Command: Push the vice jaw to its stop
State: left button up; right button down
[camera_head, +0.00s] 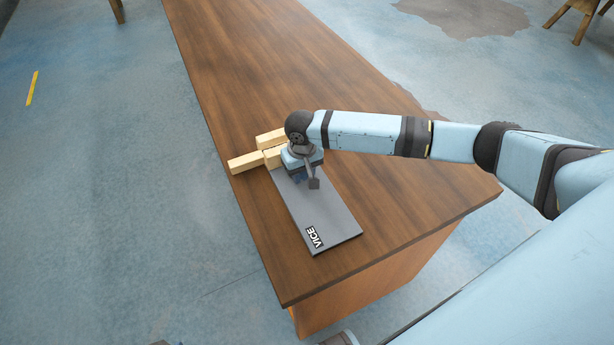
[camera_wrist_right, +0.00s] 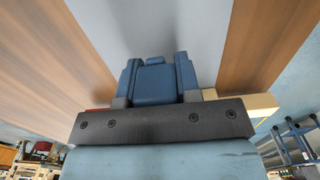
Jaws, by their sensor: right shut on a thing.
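The vice has a flat grey base plate (camera_head: 322,205) lying on the table, with a "VICE" label at its near end. My right gripper (camera_head: 302,171) is over the far part of the plate, pointing down and largely hiding what it holds. In the right wrist view, my right gripper (camera_wrist_right: 156,92) is shut on the blue vice jaw (camera_wrist_right: 155,85), which stands over the grey plate. The jaw's contact with any stop is hidden. My left gripper is not in view.
Pale wooden bars (camera_head: 246,162) lie at the far end of the plate, near the left table edge. The brown wooden table (camera_head: 290,70) is clear beyond them. Bare table also lies right of the plate. The near table edge is close to the plate's labelled end.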

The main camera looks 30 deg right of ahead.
jog(key=shift+w+d+r, duration=0.1)
jog(key=shift+w+r, duration=0.1)
jog(key=shift+w, duration=0.05)
jog(key=c, duration=0.8)
grip_release()
jog(key=shift+w, duration=0.1)
jog(key=shift+f, duration=0.15)
jog(key=shift+r, duration=0.3)
notch_tip(320, 180, up, 13)
